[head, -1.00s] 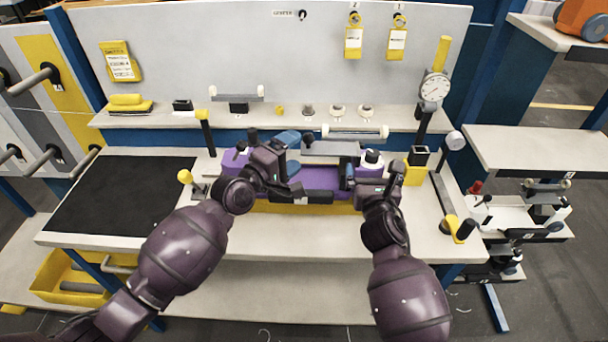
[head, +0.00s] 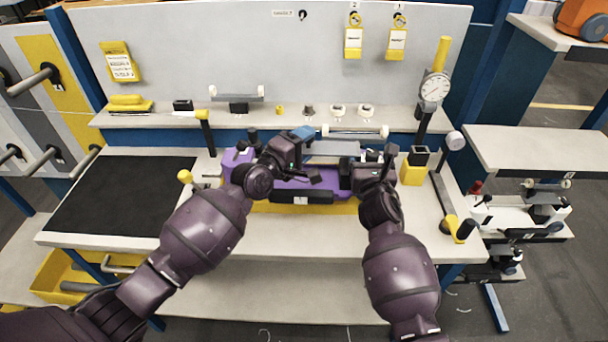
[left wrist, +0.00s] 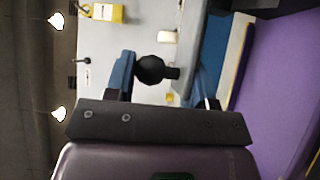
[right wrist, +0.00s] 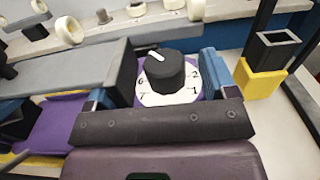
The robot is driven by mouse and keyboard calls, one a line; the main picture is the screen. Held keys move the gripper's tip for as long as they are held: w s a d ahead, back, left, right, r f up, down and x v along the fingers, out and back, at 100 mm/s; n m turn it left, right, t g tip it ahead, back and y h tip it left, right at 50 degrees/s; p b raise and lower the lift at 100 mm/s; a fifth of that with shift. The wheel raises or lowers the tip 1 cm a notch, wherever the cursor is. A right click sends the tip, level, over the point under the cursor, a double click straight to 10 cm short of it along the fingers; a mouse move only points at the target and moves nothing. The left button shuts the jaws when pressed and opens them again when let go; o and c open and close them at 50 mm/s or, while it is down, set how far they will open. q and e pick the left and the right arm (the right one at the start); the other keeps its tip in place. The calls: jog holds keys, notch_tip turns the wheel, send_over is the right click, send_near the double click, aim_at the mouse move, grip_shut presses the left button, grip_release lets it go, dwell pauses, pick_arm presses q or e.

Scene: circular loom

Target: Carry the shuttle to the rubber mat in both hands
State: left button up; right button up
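The shuttle, a purple body (head: 240,158) with a grey top plate, rests at the middle of the bench above a yellow base (head: 330,207). My left gripper (head: 298,152) is over its left half. In the left wrist view, its spread blue fingers have a black ball knob (left wrist: 150,70) between them, nearer one finger. My right gripper (head: 370,168) is at the shuttle's right end. In the right wrist view, its fingers are apart, either side of a black knob on a numbered white dial (right wrist: 165,75). Contact cannot be told. The black rubber mat (head: 120,196) lies bare at the left.
A yellow-topped post (head: 185,177) and a taller post (head: 204,130) stand between mat and shuttle. A yellow block with a black cup (head: 413,170) and a dial gauge (head: 434,88) stand right. A shelf (head: 180,118) with small parts runs behind.

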pick_arm(q)
jog(key=c, duration=0.5)
pick_arm(e)
jog(key=c, duration=0.5)
pick_arm(q)
jog(key=c, duration=0.3)
pick_arm(e)
jog(key=shift+c, duration=0.6)
pick_arm(q)
jog(key=shift+r, duration=0.15)
pick_arm(e)
jog(key=shift+r, duration=0.15)
